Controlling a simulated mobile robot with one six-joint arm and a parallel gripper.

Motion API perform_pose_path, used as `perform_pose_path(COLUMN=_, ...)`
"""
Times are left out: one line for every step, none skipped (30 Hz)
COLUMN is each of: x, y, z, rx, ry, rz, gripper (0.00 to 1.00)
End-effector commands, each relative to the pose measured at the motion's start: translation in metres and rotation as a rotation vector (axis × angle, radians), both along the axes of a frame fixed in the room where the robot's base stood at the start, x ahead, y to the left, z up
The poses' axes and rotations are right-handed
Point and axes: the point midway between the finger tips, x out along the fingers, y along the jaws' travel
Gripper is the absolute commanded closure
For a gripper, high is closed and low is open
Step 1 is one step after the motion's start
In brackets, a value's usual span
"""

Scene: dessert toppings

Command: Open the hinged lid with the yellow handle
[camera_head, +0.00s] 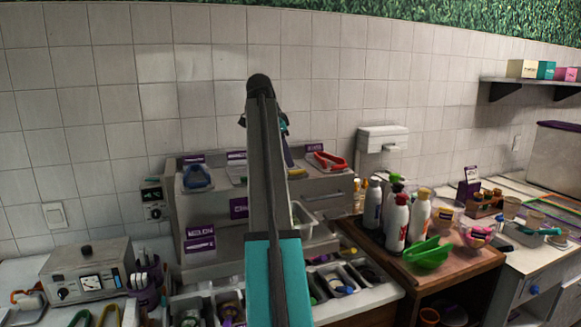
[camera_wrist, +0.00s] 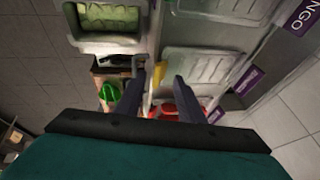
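The yellow handle (camera_head: 288,158) shows in the head view as a narrow strip just right of my arm, on the top of the grey topping station; my arm hides the rest of it and most of its lid. In the wrist view the yellow handle (camera_wrist: 160,73) appears as a small patch close to the fingertips of my gripper (camera_wrist: 168,76). The two dark fingers stand apart with a gap between them. I cannot tell whether either finger touches the handle. Clear lids (camera_wrist: 200,65) lie flat near it and look shut.
A red handle (camera_head: 327,160) lies right of the yellow one, a blue handle (camera_head: 197,176) to the left. Open topping bins (camera_head: 340,280) sit below. Bottles (camera_head: 396,222) and a green bowl (camera_head: 427,254) stand on the wooden counter at right. A tiled wall (camera_head: 110,100) rises behind.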

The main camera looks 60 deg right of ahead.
Motion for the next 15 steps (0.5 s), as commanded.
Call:
perform_pose_path(x=-0.002, y=-0.003, z=-0.007, rx=0.002, ry=0.002, rz=-0.001, gripper=0.65)
perform_pose_path(x=-0.002, y=-0.004, z=-0.011, rx=0.002, ry=0.002, rz=-0.001, gripper=0.65)
perform_pose_path(x=-0.003, y=-0.007, z=-0.016, rx=0.001, ry=0.001, rz=-0.001, gripper=0.65)
perform_pose_path(x=-0.003, y=-0.008, z=-0.019, rx=0.001, ry=0.001, rz=-0.001, gripper=0.65)
perform_pose_path(x=-0.003, y=-0.010, z=-0.023, rx=0.001, ry=0.001, rz=-0.001, gripper=0.65)
perform_pose_path(x=-0.003, y=-0.012, z=-0.027, rx=0.002, ry=0.002, rz=-0.001, gripper=0.65)
perform_pose_path(x=-0.004, y=-0.014, z=-0.031, rx=0.002, ry=0.002, rz=-0.001, gripper=0.65)
perform_pose_path(x=-0.004, y=-0.015, z=-0.033, rx=0.001, ry=0.001, rz=-0.001, gripper=0.65)
perform_pose_path(x=-0.004, y=-0.017, z=-0.036, rx=0.001, ry=0.001, rz=0.000, gripper=0.65)
perform_pose_path(x=-0.004, y=-0.018, z=-0.038, rx=0.001, ry=0.001, rz=0.000, gripper=0.65)
perform_pose_path(x=-0.004, y=-0.018, z=-0.040, rx=0.001, ry=0.001, rz=0.000, gripper=0.65)
perform_pose_path(x=-0.005, y=-0.020, z=-0.043, rx=0.001, ry=0.000, rz=-0.001, gripper=0.65)
perform_pose_path(x=-0.005, y=-0.020, z=-0.044, rx=0.001, ry=0.000, rz=-0.001, gripper=0.65)
perform_pose_path(x=-0.005, y=-0.021, z=-0.045, rx=0.001, ry=0.000, rz=-0.001, gripper=0.65)
perform_pose_path(x=-0.005, y=-0.021, z=-0.046, rx=0.001, ry=0.000, rz=-0.001, gripper=0.65)
